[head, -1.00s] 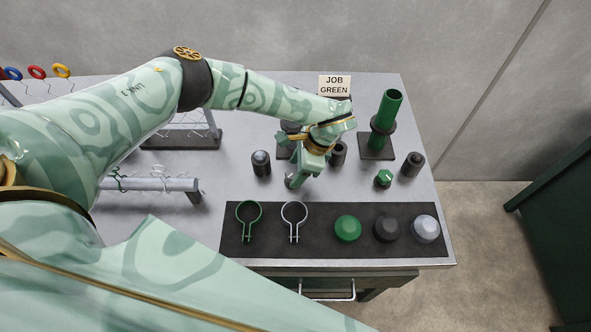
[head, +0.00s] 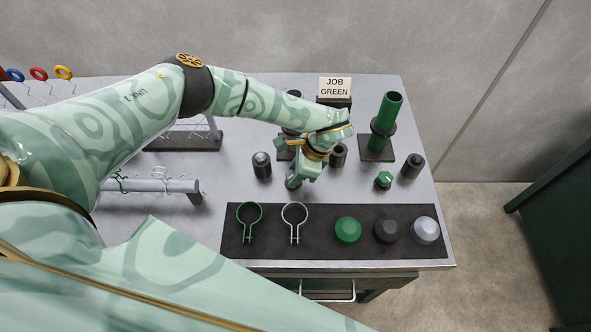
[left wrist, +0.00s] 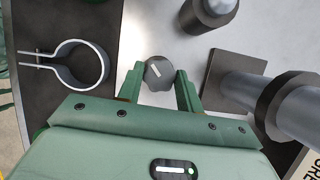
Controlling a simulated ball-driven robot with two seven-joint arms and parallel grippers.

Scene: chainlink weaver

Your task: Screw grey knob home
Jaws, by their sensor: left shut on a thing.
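The grey knob (left wrist: 159,73) shows in the left wrist view as a dark grey lobed cap with a short white mark on top. My left gripper (left wrist: 160,88) is shut on it, one green finger on each side. In the head view my left gripper (head: 293,183) points down at the tabletop behind the dark mat, and its fingers mostly hide the knob. The knob's underside and any thread are hidden, so I cannot tell how deep it sits. My right gripper is not in view.
A green knob (head: 383,180) stands to the right. Dark capped cylinders (head: 261,165) stand close by. The mat (head: 317,244) holds two ring clamps and several caps. A green tube (head: 387,112) stands at the back right; a grey pipe (left wrist: 240,87) is beside my gripper.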

